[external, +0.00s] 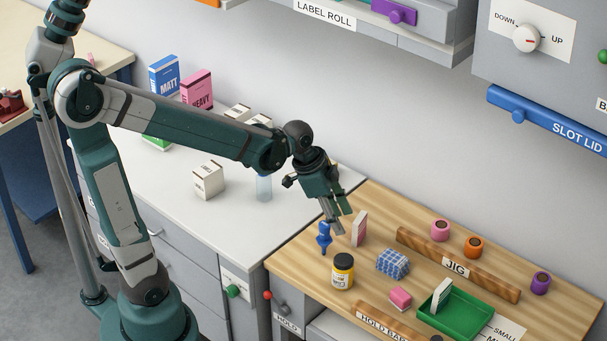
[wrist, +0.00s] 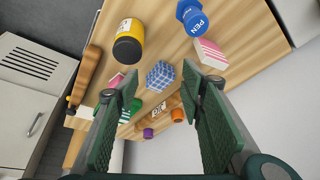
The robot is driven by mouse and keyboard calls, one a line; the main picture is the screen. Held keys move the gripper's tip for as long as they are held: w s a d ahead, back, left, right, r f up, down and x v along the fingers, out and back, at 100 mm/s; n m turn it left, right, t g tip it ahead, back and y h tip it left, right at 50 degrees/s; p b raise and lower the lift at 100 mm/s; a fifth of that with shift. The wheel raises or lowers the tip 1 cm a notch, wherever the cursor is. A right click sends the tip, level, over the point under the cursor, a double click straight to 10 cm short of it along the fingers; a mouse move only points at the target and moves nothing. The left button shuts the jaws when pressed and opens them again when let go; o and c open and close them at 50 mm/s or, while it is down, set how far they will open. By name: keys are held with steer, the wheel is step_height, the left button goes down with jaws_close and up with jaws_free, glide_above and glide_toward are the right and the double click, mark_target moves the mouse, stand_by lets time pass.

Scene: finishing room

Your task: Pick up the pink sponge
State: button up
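A small pink block (external: 400,298), which looks like the pink sponge, lies on the wooden bench top left of the green tray. In the wrist view a pink patch (wrist: 116,80) beside the left finger seems to be this block, partly hidden. A second pink-and-white block (external: 359,228) stands upright close to my gripper; its striped face shows in the wrist view (wrist: 210,52). I cannot tell for certain which is the sponge. My gripper (external: 337,223) is above the far left of the bench top. Its fingers (wrist: 162,88) are apart with nothing held between them.
A blue pen item (external: 324,238), a yellow jar (external: 343,271) and a blue checked block (external: 392,263) stand near my gripper. The green tray (external: 462,322) holds a white block. The JIG bar (external: 470,270) runs behind, with pink, orange and purple rolls beyond.

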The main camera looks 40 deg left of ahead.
steer(key=w+d+f+m+g+p, duration=0.25)
steer(key=d+m, duration=0.25)
steer(key=d, duration=0.5)
steer(key=m+g+h+p, duration=0.1)
steer(key=m+g+p, duration=0.1)
steer(key=m+p, duration=0.15)
glide_toward(401, 293)
steer(key=f, duration=0.2)
steer(key=shift+s+d+f+m+t, duration=0.25)
steer(key=shift+s+d+m, duration=0.1)
steer(key=shift+d+m, duration=0.1)
steer(key=shift+b+x, duration=0.35)
steer(key=shift+x, duration=0.9)
steer(key=shift+b+x, duration=0.5)
steer(key=shift+x, duration=2.05)
steer(key=shift+c, duration=0.7)
steer(key=c, duration=0.8)
